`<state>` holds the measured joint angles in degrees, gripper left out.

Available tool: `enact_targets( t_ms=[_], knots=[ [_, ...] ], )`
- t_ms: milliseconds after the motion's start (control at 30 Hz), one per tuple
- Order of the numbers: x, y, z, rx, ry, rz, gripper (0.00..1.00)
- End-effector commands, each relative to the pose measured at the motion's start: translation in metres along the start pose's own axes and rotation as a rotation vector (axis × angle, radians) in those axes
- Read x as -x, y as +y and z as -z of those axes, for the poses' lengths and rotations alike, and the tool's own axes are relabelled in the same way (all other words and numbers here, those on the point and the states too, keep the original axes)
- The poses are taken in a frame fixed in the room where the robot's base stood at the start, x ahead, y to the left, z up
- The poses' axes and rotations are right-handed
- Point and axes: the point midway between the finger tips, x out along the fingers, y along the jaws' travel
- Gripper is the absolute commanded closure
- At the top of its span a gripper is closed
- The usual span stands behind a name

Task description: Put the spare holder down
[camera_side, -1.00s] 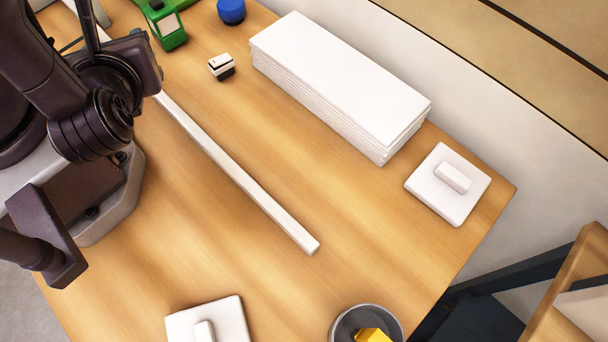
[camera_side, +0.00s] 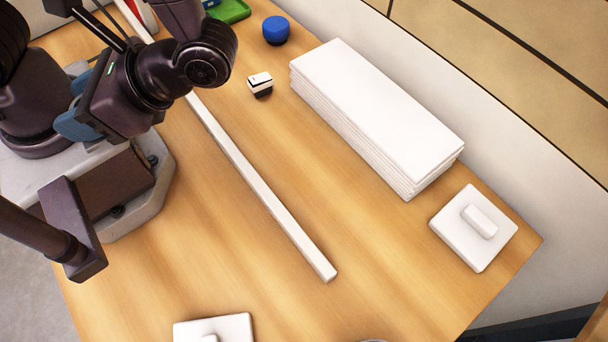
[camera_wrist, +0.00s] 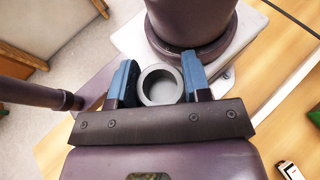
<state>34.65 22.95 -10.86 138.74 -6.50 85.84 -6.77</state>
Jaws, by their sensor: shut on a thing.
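In the wrist view, a grey round hollow holder (camera_wrist: 161,86), seen from its open end, sits between the two blue fingers of my gripper (camera_wrist: 158,84). The gripper is shut on it. In the side view my gripper (camera_side: 72,103) is at the left, above my base, with the blue fingertips pointing left. The holder itself is hidden there behind the gripper and arm.
A long white bar (camera_side: 262,187) crosses the wooden table (camera_side: 200,250). A white stack (camera_side: 385,115), a blue puck (camera_side: 276,30), a small black-and-white block (camera_side: 260,84) and white plates with handles (camera_side: 460,240) (camera_side: 225,326) stand around. Bare wood lies either side of the bar.

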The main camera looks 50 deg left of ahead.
Motion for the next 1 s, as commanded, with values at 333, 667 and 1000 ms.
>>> enact_targets(
  t_ms=[333, 667, 1000],
  knots=[
    [0.074, 0.056, 0.018, 0.393, 0.001, -0.976, 0.82],
    [0.156, 0.037, 0.034, 0.640, 0.001, -1.588, 0.82],
    [0.181, 0.014, 0.055, 0.740, -0.009, -1.831, 0.82]
  ],
)
